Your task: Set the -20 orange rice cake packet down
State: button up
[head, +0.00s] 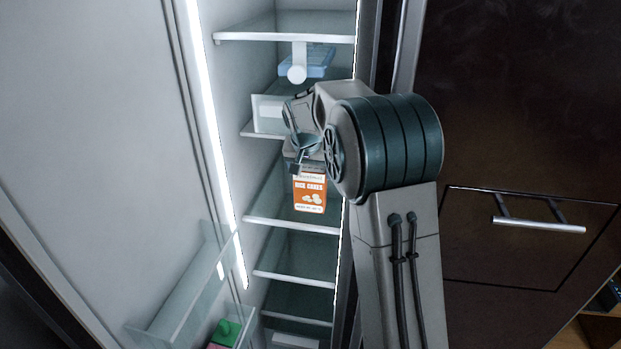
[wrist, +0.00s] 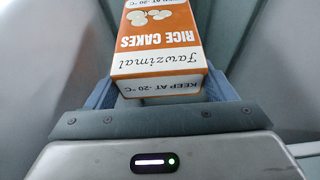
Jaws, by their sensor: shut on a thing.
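The orange and white rice cake packet (head: 310,194) is inside the open fridge, just above or at a glass shelf; I cannot tell whether it touches the shelf. In the wrist view the packet (wrist: 160,45) shows "RICE CAKES" and "KEEP AT -20 °C" on its near end. My gripper (head: 303,160) is at the packet's top end in the head view. The gripper's fingers (wrist: 162,98) are shut on the packet in the wrist view, one on each side. My arm hides part of the shelves to the right.
Glass shelves with white front edges, such as the one below the packet (head: 292,225), cross the fridge. A blue container (head: 320,62) sits on an upper shelf. A drawer handle (head: 540,226) sticks out at right.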

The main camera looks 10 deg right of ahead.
aim_at(311, 180)
notch_tip(311, 180, down, 3)
jog(key=shift+f+p, duration=0.2)
jog(key=shift+p, duration=0.3)
jog(key=shift+w+d+f, duration=0.1)
jog(key=shift+w+f, duration=0.1)
jog(key=shift+f, duration=0.1)
jog(key=shift+f, duration=0.1)
jog(key=o, duration=1.6)
jog(key=shift+c, duration=0.2)
jog(key=b+v, duration=0.1)
jog(key=v, duration=1.1)
